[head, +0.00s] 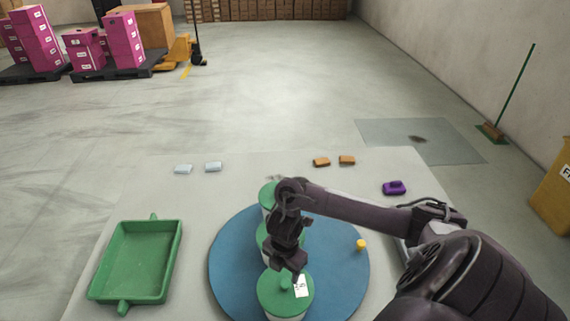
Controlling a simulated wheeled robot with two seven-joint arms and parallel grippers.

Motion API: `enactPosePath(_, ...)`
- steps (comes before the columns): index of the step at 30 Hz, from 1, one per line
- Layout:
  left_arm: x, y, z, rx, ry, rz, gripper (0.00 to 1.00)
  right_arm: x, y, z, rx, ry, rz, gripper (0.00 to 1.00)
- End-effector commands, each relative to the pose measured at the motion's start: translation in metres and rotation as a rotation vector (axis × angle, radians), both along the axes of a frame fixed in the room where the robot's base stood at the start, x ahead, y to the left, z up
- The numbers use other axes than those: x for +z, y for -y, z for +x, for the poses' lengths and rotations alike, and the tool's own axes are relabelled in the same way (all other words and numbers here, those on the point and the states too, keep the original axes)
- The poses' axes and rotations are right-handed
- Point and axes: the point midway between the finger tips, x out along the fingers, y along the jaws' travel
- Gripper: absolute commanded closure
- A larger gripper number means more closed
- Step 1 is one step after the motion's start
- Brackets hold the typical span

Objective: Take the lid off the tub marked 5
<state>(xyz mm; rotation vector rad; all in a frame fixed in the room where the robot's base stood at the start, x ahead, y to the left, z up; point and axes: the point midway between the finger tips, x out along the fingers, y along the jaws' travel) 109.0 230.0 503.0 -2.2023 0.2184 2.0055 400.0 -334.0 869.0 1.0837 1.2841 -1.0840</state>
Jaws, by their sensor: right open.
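The front tub (285,314) is white with a green lid (272,300) that has a green knob on top. A white label on the lid bears a small dark mark that looks like a 5, but it is hard to read. The tub stands near the front of a blue round board (232,270). My right gripper (288,268) points down just above the lid, close to the knob. It is open and appears empty; I cannot tell whether its fingers touch the knob. My left gripper is not in view.
A middle tub (263,238) and a back tub (267,194), both green-lidded, stand behind, partly hidden by my right arm. A yellow piece (361,245) is on the board's right. A green tray (135,262) lies empty at left. A purple object (394,188) sits at right. Small blocks line the back.

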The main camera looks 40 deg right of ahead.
Motion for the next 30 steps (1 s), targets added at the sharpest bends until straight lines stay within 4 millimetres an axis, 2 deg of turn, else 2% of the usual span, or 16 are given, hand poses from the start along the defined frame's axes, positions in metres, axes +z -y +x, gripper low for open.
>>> enactPosePath(1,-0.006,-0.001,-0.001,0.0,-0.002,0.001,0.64,-0.011,-0.001,-0.001,-0.002,-0.002,0.002,0.47)
enactPosePath(3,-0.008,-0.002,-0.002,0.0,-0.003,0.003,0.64,-0.018,-0.001,-0.001,-0.003,-0.004,0.003,0.47)
enactPosePath(7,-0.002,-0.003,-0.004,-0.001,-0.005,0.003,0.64,-0.031,0.0,-0.003,-0.005,-0.005,0.002,0.47)
enactPosePath(13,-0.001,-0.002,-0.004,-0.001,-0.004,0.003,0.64,-0.06,0.001,-0.002,-0.004,-0.003,0.0,0.47)
enactPosePath(22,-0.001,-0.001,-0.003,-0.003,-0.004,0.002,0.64,-0.067,0.002,-0.002,-0.001,0.0,-0.002,0.47)
enactPosePath(23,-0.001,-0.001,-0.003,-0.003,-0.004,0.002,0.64,-0.067,0.002,-0.002,-0.001,0.0,-0.002,0.48)
enactPosePath(30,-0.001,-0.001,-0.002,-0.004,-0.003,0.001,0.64,-0.067,0.002,-0.002,-0.001,0.0,-0.002,0.8)
